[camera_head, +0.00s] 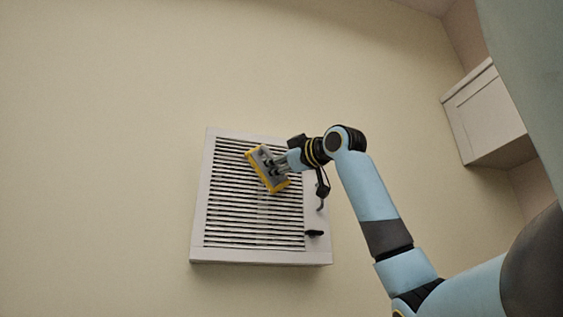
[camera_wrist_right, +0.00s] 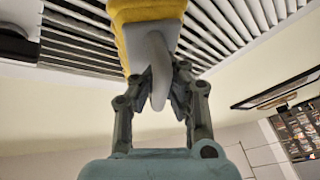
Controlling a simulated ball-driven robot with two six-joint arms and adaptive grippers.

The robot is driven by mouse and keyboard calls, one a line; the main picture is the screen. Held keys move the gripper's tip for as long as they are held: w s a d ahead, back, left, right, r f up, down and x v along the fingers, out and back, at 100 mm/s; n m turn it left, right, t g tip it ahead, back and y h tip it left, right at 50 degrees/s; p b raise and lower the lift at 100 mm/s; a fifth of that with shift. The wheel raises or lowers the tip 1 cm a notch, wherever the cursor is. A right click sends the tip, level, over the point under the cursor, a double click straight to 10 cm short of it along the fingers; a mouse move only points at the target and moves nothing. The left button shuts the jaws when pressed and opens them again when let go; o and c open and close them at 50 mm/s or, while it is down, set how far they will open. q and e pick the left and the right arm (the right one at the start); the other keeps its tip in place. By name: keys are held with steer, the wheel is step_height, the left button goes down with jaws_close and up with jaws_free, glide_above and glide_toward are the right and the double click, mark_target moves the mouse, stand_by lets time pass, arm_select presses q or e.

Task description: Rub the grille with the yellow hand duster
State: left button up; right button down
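The grille (camera_head: 230,215) is a pale framed panel on the wall with dark horizontal slats. The yellow hand duster (camera_head: 262,172) has a yellow pad and a grey back, and lies tilted over the upper right part of the slats. My right gripper (camera_head: 279,164) is shut on the duster's grey handle. In the right wrist view the gripper fingers (camera_wrist_right: 163,95) close around the handle, with the yellow pad (camera_wrist_right: 140,12) beyond, close to the slats (camera_wrist_right: 215,25). I cannot tell whether the pad touches the slats. My left gripper is not in view.
A dark knob (camera_head: 314,233) sticks out at the grille frame's lower right. A white wall cabinet (camera_head: 487,115) hangs at the right. The wall (camera_head: 100,120) left of the grille is bare.

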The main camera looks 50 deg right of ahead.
steer(key=w+a, duration=0.2)
steer(key=a, duration=0.1)
steer(key=w+a, duration=0.2)
steer(key=a, duration=0.2)
steer(key=w+a, duration=0.3)
steer(key=a, duration=0.1)
steer(key=shift+a, duration=0.2)
stand_by(0.8)
steer(key=shift+s, duration=0.1)
steer(key=shift+s+a+b, duration=0.1)
steer(key=shift+s+a, duration=0.4)
steer(key=shift+s, duration=0.3)
steer(key=shift+s+a+b, duration=0.1)
steer(key=shift+s+a, duration=0.45)
steer(key=shift+s, duration=0.3)
steer(key=shift+s+a+b, duration=0.1)
steer(key=shift+s+a, duration=0.4)
steer(key=shift+s, duration=0.3)
steer(key=s, duration=0.1)
steer(key=s+a, duration=0.1)
steer(key=shift+s+a, duration=0.25)
steer(key=shift+s, duration=0.05)
